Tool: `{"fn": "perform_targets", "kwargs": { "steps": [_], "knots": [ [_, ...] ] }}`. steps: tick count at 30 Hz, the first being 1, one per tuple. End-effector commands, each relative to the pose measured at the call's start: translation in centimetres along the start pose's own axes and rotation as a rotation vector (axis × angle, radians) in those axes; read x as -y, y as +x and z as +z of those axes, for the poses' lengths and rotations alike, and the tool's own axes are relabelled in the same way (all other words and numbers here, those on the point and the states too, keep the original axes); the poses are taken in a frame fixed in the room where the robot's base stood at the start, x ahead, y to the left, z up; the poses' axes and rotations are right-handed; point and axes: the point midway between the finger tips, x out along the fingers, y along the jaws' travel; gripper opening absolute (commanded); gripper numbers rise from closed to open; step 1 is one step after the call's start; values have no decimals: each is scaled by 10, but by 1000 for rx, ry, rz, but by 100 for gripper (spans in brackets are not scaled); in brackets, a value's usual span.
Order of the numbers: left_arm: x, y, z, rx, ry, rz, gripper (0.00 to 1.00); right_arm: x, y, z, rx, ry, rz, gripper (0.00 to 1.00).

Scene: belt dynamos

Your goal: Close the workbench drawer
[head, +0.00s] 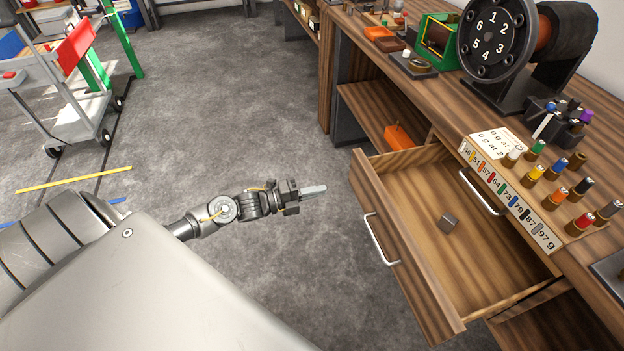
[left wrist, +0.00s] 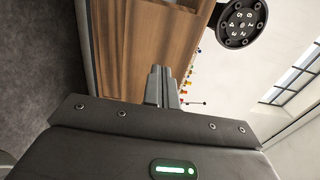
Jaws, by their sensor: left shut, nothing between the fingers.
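The workbench drawer (head: 408,258) is pulled out from the wooden workbench (head: 440,99) at the right of the head view. Its front panel carries a silver bar handle (head: 380,241). In the left wrist view the shut fingers (left wrist: 159,86) show in front of brown wood (left wrist: 150,40). My right gripper is in neither view.
On the bench top stand a numbered dial machine (head: 490,42), a labelled rack (head: 510,190) of coloured pegs and a green-framed device (head: 436,40). A cart (head: 62,95) stands far left. Grey floor (head: 230,110) is clear between.

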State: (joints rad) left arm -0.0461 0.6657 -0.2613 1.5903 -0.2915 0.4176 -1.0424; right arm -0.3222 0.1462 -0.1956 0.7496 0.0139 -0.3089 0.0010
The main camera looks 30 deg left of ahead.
Motion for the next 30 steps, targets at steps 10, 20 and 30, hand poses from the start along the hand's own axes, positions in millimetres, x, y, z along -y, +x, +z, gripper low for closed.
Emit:
{"fn": "perform_targets", "kwargs": {
  "steps": [10, 20, 30],
  "knots": [
    [2, 71, -1, -2, -2, -1, 0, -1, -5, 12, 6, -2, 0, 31],
    [0, 96, -1, -2, -1, 2, 0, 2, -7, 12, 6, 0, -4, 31],
    [-1, 97, -1, -2, -1, 2, 0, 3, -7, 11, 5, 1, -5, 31]
  ]
}}
